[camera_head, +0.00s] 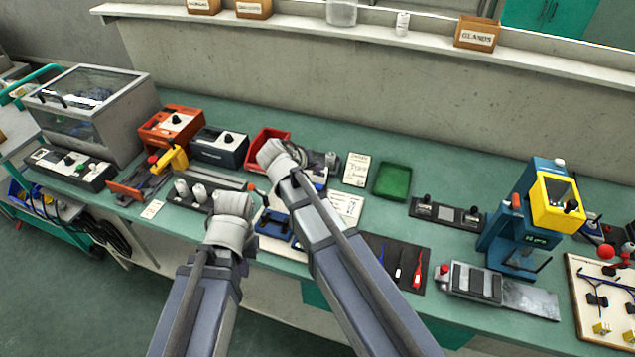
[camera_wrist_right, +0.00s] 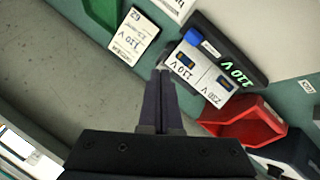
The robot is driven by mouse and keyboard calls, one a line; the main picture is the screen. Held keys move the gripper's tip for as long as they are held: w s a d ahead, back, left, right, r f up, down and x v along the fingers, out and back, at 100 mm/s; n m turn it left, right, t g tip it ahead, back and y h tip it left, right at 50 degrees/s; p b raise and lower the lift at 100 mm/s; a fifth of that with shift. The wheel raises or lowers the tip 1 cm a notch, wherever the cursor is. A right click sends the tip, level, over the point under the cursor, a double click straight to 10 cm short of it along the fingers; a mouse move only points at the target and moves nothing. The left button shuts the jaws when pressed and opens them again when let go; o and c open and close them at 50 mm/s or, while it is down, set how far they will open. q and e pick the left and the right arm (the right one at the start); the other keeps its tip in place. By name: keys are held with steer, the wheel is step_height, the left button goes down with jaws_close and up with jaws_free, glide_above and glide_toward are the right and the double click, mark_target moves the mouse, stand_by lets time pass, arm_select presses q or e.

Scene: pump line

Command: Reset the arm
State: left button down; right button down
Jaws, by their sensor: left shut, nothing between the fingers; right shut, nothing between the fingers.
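My left arm comes in from the lower left of the head view. Its wrist and gripper (camera_head: 231,212) are over the front part of the bench, and the wrist hides most of the fingers. My right arm reaches further back, with its wrist and gripper (camera_head: 275,152) over the bench beside the red bin (camera_head: 262,140). In the right wrist view the two dark fingers of my right gripper (camera_wrist_right: 162,75) are together and empty. They point at the edge of a black unit (camera_wrist_right: 215,65) with white 110 V and 230 V labels.
A green tray (camera_head: 392,181) and a paper card (camera_head: 355,169) lie right of my right gripper. A blue and yellow press (camera_head: 530,215) stands at the right. A clear-lidded box (camera_head: 95,115) stands at the left. A dark mat with tools (camera_head: 398,262) lies near the front edge.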

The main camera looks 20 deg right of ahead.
steer(key=s+a+f+g+y, duration=0.1)
steer(key=s+a, duration=0.1)
steer(key=s, duration=0.1)
steer(key=s+a+f+n+g+y, duration=0.1)
steer(key=s+a, duration=0.1)
steer(key=s, duration=0.2)
steer(key=s+a+f+n, duration=0.1)
steer(key=s+a, duration=0.1)
steer(key=s, duration=0.2)
steer(key=shift+s+f+g+y+p, duration=0.25)
steer(key=shift+f+g+y+p, duration=0.1)
steer(key=shift+g+y, duration=0.05)
steer(key=s+a+n+g+y, duration=0.1)
steer(key=s+a, duration=0.1)
steer(key=s, duration=0.2)
steer(key=s+a+f+n+g+y, duration=0.1)
steer(key=s+a, duration=0.1)
steer(key=s, duration=0.1)
steer(key=s+a+n+g+y, duration=0.1)
steer(key=s+a, duration=0.1)
steer(key=s, duration=0.2)
steer(key=shift+s+a+f, duration=0.25)
steer(key=shift+s+f, duration=0.1)
stand_by(0.5)
